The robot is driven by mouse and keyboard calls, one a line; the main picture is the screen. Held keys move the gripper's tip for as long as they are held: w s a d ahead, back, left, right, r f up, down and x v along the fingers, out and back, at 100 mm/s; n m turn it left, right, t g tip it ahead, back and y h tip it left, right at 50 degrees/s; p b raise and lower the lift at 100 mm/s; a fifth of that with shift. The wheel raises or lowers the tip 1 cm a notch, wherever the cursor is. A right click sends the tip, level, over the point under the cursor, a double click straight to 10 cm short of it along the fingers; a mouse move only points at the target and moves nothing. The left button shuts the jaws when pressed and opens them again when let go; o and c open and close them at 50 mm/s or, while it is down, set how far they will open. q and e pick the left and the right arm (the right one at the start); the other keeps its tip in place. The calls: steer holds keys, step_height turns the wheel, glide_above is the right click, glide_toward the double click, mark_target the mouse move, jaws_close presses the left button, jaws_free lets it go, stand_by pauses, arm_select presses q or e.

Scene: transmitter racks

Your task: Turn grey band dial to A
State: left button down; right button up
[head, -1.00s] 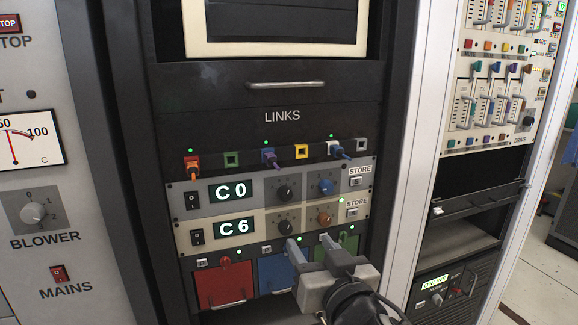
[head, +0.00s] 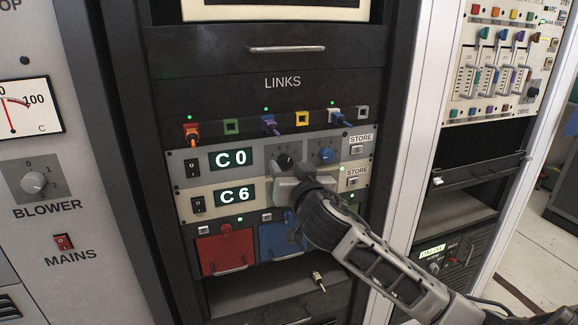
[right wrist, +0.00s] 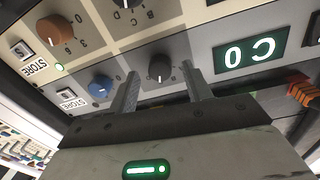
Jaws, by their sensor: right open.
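The grey panel with its lit "C 0" display (head: 230,159) is in the upper part of the head view's rack. Its black band dial (head: 284,160) is partly hidden by my right gripper (head: 288,172). In the right wrist view, which is upside down, the black dial (right wrist: 160,68) sits between the two spread fingertips of my right gripper (right wrist: 160,72). A gap shows on each side of the dial, so the fingers are open around it. The grey panel's blue dial (right wrist: 101,88) is beside one finger. My left gripper is in no view.
The cream panel with "C 6" (head: 235,195) lies directly below; its orange dial (right wrist: 57,29) shows in the wrist view. Plugged link cables (head: 271,124) run above the grey panel. Red (head: 222,257) and blue doors (head: 275,240) are below. STORE buttons (head: 357,149) are at right.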

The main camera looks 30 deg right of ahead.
steer(key=shift+w+d, duration=0.15)
steer(key=shift+w, duration=0.35)
steer(key=c, duration=1)
steer(key=shift+o, duration=0.2)
